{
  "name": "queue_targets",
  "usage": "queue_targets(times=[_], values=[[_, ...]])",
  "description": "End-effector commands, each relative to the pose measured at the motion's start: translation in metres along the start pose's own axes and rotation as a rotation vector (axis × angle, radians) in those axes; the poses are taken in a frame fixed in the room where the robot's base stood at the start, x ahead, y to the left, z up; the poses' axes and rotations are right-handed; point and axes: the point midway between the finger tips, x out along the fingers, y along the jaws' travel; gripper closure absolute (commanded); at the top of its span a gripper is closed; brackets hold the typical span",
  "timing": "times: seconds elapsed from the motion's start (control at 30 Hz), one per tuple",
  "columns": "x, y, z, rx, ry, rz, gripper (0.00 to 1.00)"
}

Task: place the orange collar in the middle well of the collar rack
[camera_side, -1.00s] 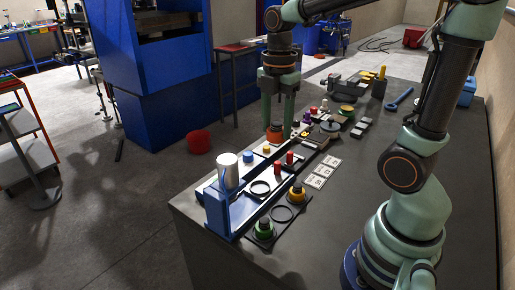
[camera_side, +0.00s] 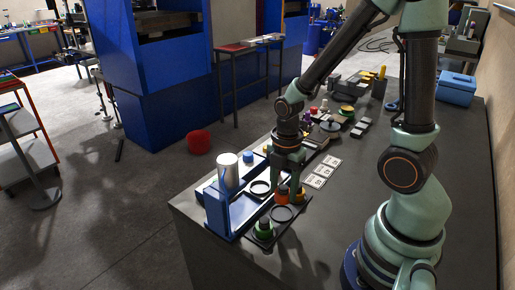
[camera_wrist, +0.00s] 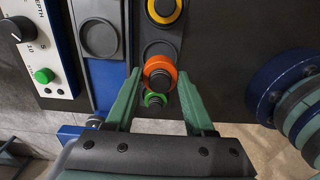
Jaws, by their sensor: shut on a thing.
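My gripper (camera_side: 283,189) is shut on the orange collar (camera_side: 281,196) and holds it over the dark collar rack (camera_side: 276,225). The orange collar (camera_wrist: 158,68) also shows between the fingertips of my gripper (camera_wrist: 158,73) in the wrist view. A green collar (camera_side: 264,230) sits in the rack's near end well, and a yellow collar (camera_side: 300,194) in the far end well. The empty middle well (camera_side: 282,213) lies just below the orange collar in the side view; it is partly covered by it in the wrist view (camera_wrist: 159,48). The collar appears roughly level and above the rack.
A blue fixture (camera_side: 217,213) with a white cylinder (camera_side: 228,172) stands left of the rack. White cards (camera_side: 321,174) lie to the right. Small parts and a blue box (camera_side: 456,88) are farther back. The near right bench top is clear.

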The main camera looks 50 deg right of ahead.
Motion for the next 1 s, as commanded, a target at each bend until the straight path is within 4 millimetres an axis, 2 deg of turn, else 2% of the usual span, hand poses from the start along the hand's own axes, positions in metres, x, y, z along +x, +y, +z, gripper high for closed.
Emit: queue_targets(times=[0.1, 0.27, 0.53, 1.0], values=[[0.011, 0.001, 0.0, 0.0, 0.0, 0.0, 1.0], [0.019, 0.001, 0.0, 0.0, 0.0, 0.001, 1.0], [0.046, 0.0, 0.0, 0.0, 0.0, -0.002, 1.0], [0.053, 0.001, 0.0, 0.0, 0.0, 0.002, 1.0]])
